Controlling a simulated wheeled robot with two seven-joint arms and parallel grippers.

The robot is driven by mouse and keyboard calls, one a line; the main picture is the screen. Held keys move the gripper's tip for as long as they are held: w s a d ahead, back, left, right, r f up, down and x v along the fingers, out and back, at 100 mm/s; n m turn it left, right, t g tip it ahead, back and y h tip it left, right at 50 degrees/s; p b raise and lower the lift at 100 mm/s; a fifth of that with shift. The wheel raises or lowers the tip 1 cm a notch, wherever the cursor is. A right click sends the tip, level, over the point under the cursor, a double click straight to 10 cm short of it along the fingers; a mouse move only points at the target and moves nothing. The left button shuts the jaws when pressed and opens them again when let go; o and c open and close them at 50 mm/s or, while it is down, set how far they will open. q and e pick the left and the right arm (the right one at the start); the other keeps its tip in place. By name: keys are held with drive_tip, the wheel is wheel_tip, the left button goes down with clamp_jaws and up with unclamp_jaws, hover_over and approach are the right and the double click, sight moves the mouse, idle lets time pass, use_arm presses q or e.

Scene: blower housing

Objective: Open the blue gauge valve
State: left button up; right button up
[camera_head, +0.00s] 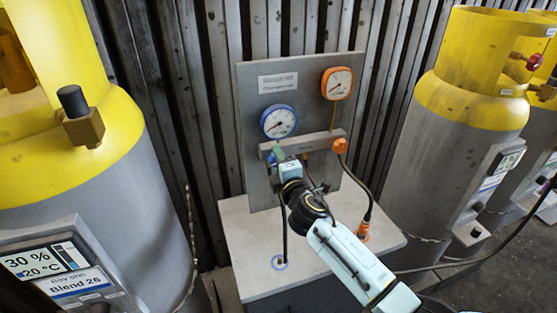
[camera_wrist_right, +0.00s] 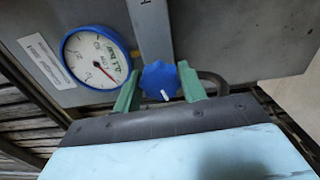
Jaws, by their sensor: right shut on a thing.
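The blue gauge valve is a blue lobed knob (camera_wrist_right: 160,81) with a white mark, in the right wrist view. It sits on the grey manifold bar (camera_head: 316,139) below the blue-rimmed gauge (camera_head: 278,121), which also shows in the wrist view (camera_wrist_right: 97,58). My right gripper (camera_wrist_right: 160,88) has its green fingers on either side of the blue knob, shut on it. In the head view my right gripper (camera_head: 279,156) reaches the left end of the bar and mostly hides the knob. My left gripper is not in view.
An orange-rimmed gauge (camera_head: 337,83) and an orange knob (camera_head: 340,146) are on the right of the panel (camera_head: 250,95). Hoses hang to the white bench top (camera_head: 240,235). Yellow-topped cylinders stand left (camera_head: 110,190) and right (camera_head: 440,135).

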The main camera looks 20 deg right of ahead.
drive_tip(key=shift+n, duration=0.4)
drive_tip(key=o, duration=1)
drive_tip(key=shift+c, duration=0.2)
drive_tip(key=s, duration=1.3)
drive_tip(key=shift+s+d, duration=0.25)
